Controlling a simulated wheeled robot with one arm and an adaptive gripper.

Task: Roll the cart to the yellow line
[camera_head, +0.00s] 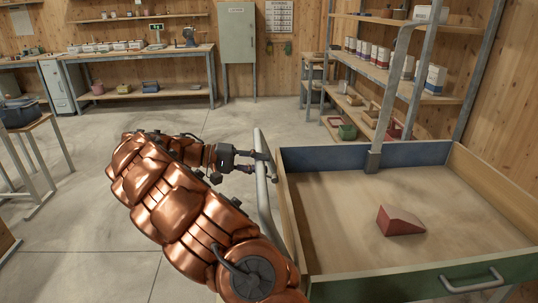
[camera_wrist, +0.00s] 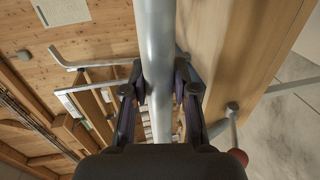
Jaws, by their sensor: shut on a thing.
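The cart (camera_head: 425,278) fills the right of the head view. It looks like a wide wooden tray with a green near panel and a blue far panel. A grey tubular handle (camera_head: 263,205) runs along its left side. My gripper (camera_head: 262,161) is shut around this handle near its far end. In the wrist view the handle (camera_wrist: 155,30) passes between the two fingers (camera_wrist: 160,88), with a finger on each side. No yellow line shows in either view. The cart's wheels are hidden.
A red wedge-shaped block (camera_head: 400,221) lies in the cart. A bent grey metal bar (camera_head: 390,100) rises at its far side. Shelves with cans (camera_head: 378,55) stand behind on the right. A workbench (camera_head: 140,55) and a grey cabinet (camera_head: 237,35) line the back wall.

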